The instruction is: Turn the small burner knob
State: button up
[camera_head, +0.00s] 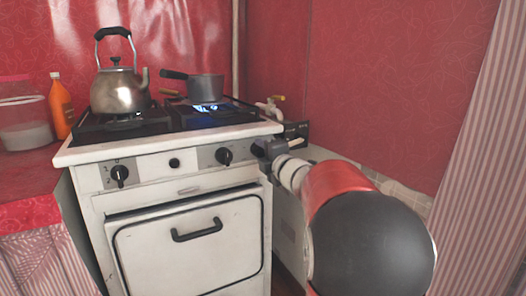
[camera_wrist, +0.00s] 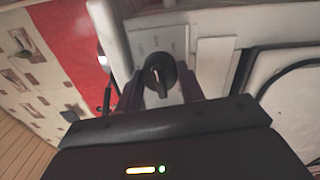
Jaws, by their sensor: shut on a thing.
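A white stove (camera_head: 185,215) has a front panel with several black knobs. My gripper (camera_head: 266,150) is at the right end of this panel, shut on the rightmost black knob (camera_wrist: 158,72). The wrist view shows the dark fingers on both sides of that knob, with a pale mark along its grip. In the head view my gripper mostly hides this knob. Other knobs are a left knob (camera_head: 120,175), a right-of-middle knob (camera_head: 224,155) and a small round black one (camera_head: 174,162) between them.
A steel kettle (camera_head: 118,90) stands on the left burner. A dark saucepan (camera_head: 205,88) sits over a blue flame (camera_head: 207,108) at the right. An orange bottle (camera_head: 60,106) and a clear container (camera_head: 24,122) stand on the left counter. The oven door handle (camera_head: 197,232) sticks out below the panel.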

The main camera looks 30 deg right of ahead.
jog(key=shift+m, duration=0.6)
jog(key=o, duration=1)
jog(key=shift+c, duration=0.2)
